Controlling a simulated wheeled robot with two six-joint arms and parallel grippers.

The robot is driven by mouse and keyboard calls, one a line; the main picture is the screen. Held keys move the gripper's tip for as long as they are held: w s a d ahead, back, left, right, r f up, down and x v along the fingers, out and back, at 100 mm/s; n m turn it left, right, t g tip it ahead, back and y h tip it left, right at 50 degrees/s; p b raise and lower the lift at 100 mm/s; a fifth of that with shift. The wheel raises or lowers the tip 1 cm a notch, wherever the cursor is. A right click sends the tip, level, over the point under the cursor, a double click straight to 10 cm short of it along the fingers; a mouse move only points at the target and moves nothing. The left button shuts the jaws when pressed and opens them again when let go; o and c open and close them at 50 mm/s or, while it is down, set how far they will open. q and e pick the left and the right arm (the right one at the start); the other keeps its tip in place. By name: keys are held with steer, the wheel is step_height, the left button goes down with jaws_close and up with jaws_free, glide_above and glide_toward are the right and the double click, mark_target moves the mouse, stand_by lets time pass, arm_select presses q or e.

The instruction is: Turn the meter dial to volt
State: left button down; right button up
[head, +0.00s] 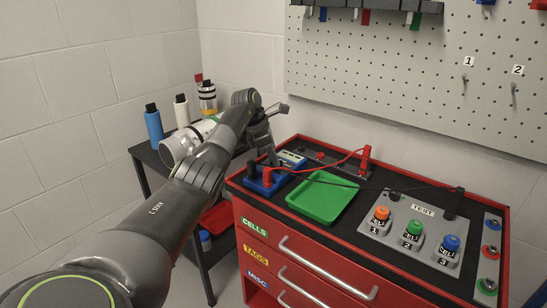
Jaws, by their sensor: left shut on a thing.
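The blue meter (256,186) lies at the left end of the red cabinet's black top. Its pale display part (291,158) shows behind, and a black plug and a red plug stand at its front. My left gripper (268,156) points down over the middle of the meter and is shut on its dial. The gripper hides the dial and its markings, so I cannot tell which setting it points to. My right gripper is not in view.
A green tray (322,197) lies right of the meter, with a red lead and a dark lead near it. The grey test box (415,230) with coloured knobs stands further right. A black side table (151,161) at left holds several cylinders. A pegboard (420,75) hangs behind.

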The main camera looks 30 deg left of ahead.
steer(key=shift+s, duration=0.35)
arm_select(q)
steer(key=c, duration=1.4)
jaws_free()
steer(key=shift+c, duration=0.2)
steer(key=shift+r, duration=0.2)
steer(key=v, duration=1.7)
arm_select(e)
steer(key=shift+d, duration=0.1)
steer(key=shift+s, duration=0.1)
